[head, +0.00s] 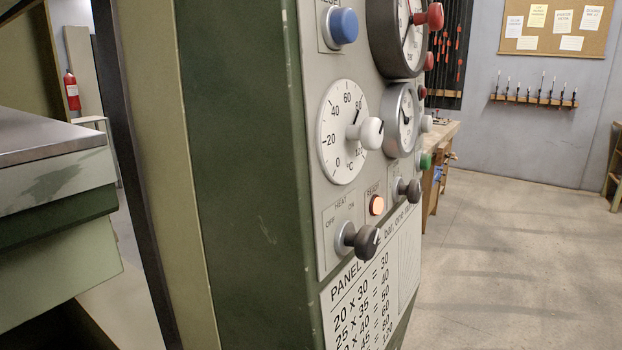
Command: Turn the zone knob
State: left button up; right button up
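The control panel of the green press stands close in front of me, seen at a steep angle. A small dark knob (410,189) sits low on the panel, right of a lit orange lamp (376,205). Its label is too small and slanted to read, so I cannot tell if it is the zone knob. A larger black knob (364,240) sits lower left under the words HEAT, OFF and ON. A white knob (370,133) sits on the temperature dial (335,150). Neither of my grippers is in view.
A blue reset button (342,26), two gauges, red knobs (430,17) and a green button (425,161) share the panel. A metal-topped ledge (50,140) juts in at left. A wooden workbench (440,140) stands behind the panel. The floor at right is clear.

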aim_at(413, 192)
jog(key=k, duration=0.5)
jog(key=z, duration=1.75)
jog(key=i, duration=0.8)
jog(key=u, duration=2.1)
